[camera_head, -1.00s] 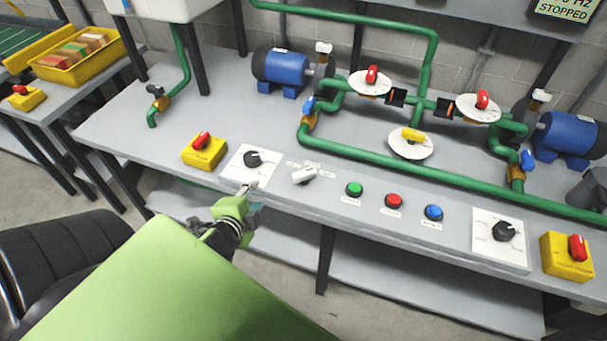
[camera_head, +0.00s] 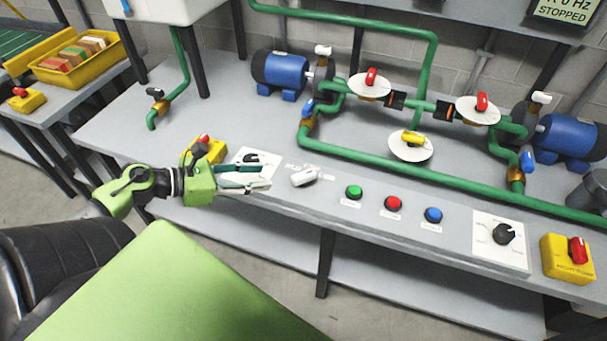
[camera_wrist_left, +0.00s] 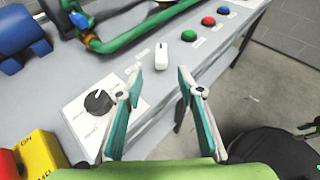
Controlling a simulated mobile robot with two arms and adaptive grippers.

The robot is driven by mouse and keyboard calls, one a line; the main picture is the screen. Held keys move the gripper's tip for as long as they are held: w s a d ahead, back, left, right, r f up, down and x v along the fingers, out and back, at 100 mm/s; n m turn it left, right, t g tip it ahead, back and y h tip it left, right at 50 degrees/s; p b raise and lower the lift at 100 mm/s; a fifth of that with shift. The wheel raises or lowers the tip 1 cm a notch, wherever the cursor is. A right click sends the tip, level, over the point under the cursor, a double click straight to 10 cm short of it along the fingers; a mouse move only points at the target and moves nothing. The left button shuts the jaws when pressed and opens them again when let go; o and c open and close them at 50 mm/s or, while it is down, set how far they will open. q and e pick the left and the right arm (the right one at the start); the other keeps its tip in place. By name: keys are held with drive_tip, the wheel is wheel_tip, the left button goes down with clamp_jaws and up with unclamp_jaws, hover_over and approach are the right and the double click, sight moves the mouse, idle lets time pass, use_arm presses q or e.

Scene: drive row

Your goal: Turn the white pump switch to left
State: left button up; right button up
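The white pump switch (camera_head: 304,177) is a small white knob on the bench's front panel, with small labels behind it. In the left wrist view the white switch (camera_wrist_left: 161,56) stands ahead of the fingers, between their lines. My left gripper (camera_head: 268,177) is in front of the black knob's plate, its fingers pointing right toward the white switch. In the left wrist view the left gripper (camera_wrist_left: 160,85) is open and empty, with a gap before the switch. The fingers partly hide the black knob's plate in the head view.
Close by are a black knob (camera_wrist_left: 98,101) on a white plate and a yellow box with a red switch (camera_head: 205,149). Green (camera_head: 354,191), red (camera_head: 393,202) and blue (camera_head: 433,214) buttons lie to the right. Green pipes (camera_head: 400,170) run behind.

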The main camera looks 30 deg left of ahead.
sight(301, 175)
use_arm(q)
drive_tip(key=p+x, duration=0.1)
drive_tip(key=x, duration=1.2)
drive_tip(key=shift+w+d+f, duration=0.2)
drive_tip(key=shift+f, duration=0.05)
clamp_jaws()
